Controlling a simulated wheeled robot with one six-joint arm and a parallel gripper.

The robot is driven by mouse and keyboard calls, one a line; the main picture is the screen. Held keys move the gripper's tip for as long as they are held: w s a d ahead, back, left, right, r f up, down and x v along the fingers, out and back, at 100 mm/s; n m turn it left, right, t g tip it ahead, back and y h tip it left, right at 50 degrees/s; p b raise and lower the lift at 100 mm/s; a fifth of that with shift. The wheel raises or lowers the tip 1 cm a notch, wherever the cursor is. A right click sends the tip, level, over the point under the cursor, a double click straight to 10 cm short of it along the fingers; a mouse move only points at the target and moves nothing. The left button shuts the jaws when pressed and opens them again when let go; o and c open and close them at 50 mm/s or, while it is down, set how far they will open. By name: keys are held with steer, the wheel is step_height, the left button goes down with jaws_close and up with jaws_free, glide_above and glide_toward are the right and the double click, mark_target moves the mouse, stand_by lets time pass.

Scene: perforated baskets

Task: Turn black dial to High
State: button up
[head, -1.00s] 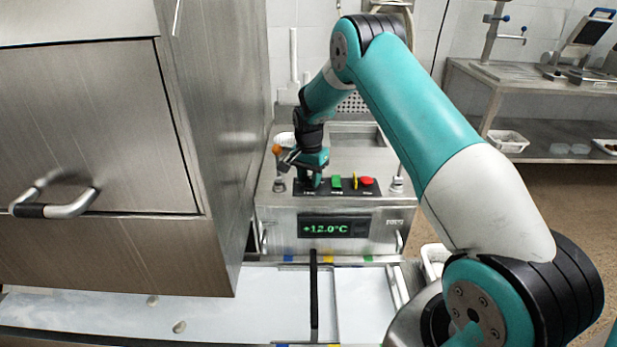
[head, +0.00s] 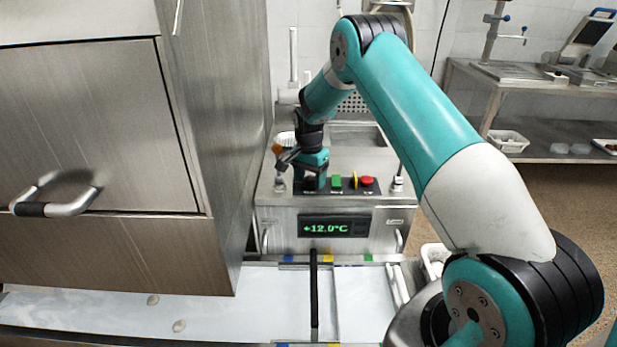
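The control panel (head: 365,191) is a dark strip on top of a steel machine (head: 272,222) in the middle of the head view. It carries a green button (head: 337,181), a yellow part (head: 354,180) and a red button (head: 368,181). My gripper (head: 311,182) points down at the panel's left end, left of the green button. It covers that spot, so the black dial is hidden. I cannot tell whether the fingers are open or shut, or whether they touch the dial. The machine's display (head: 334,227) reads +12.0°C in green.
A large steel cabinet (head: 105,130) with a handle (head: 55,195) stands close on the left. A small orange knob (head: 277,149) is beside my gripper. A white surface with a black bar (head: 314,295) lies in front. A steel table (head: 540,100) is at the back right.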

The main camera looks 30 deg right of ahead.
mark_target(308, 178)
steer(key=shift+r, duration=0.1)
steer(key=shift+w+r, duration=0.1)
steer(key=shift+r, duration=0.25)
step_height(308, 178, up, 17)
steer(key=b, duration=0.1)
steer(key=shift+w+f, duration=0.15)
steer(key=shift+a, duration=0.1)
